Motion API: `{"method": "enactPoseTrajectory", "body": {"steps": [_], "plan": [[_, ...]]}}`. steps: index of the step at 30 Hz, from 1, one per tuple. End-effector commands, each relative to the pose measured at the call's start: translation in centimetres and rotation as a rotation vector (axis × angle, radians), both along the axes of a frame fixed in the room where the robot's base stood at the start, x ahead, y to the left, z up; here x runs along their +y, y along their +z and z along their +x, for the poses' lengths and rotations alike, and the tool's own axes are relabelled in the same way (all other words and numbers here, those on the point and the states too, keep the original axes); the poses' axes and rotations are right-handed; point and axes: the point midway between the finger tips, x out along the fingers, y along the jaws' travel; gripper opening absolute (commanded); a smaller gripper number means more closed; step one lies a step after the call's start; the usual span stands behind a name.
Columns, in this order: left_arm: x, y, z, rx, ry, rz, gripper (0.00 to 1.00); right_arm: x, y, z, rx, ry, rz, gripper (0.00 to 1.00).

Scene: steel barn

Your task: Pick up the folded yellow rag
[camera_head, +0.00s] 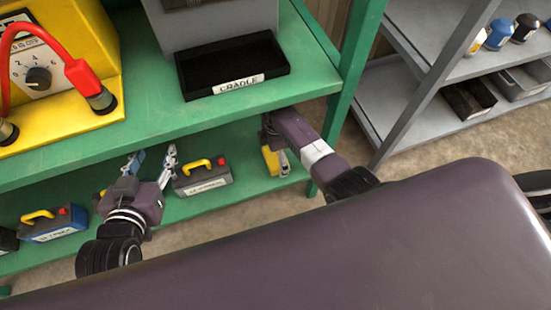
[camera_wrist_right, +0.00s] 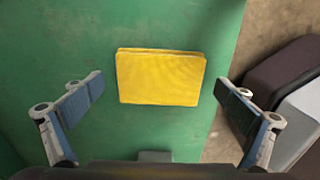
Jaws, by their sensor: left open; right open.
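The folded yellow rag (camera_wrist_right: 160,78) lies flat on the green shelf in the right wrist view, centred ahead of my right gripper (camera_wrist_right: 160,92). The gripper's two fingers are spread wide, one to each side of the rag, with nothing between them gripped. In the head view part of the rag (camera_head: 270,161) shows on the lower shelf, partly hidden by my right gripper (camera_head: 280,152). My left gripper (camera_head: 153,160) is open and empty above the lower shelf, to the left.
The upper green shelf (camera_head: 150,118) overhangs the lower one and carries a black cradle tray (camera_head: 232,64) and a yellow device (camera_head: 60,45). A battery-like box with a yellow handle (camera_head: 203,178) sits between my grippers. A blue-sided box (camera_head: 52,226) stands further left.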

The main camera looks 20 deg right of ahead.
Motion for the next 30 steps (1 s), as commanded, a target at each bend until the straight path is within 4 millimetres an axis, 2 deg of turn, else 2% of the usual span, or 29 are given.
{"method": "enactPoseTrajectory", "body": {"steps": [10,22,30], "plan": [[-0.18,0.63,0.38,-0.030,-0.002,-0.007,0.44,0.02,-0.17,0.03,-0.001,0.000,0.000,0.99],[-0.18,0.56,0.34,-0.028,-0.002,-0.007,0.44,0.03,-0.17,0.01,0.000,0.000,0.000,0.55],[-0.18,0.56,0.33,-0.026,-0.002,-0.006,0.44,0.03,-0.14,0.01,0.000,0.000,0.000,0.53]]}}
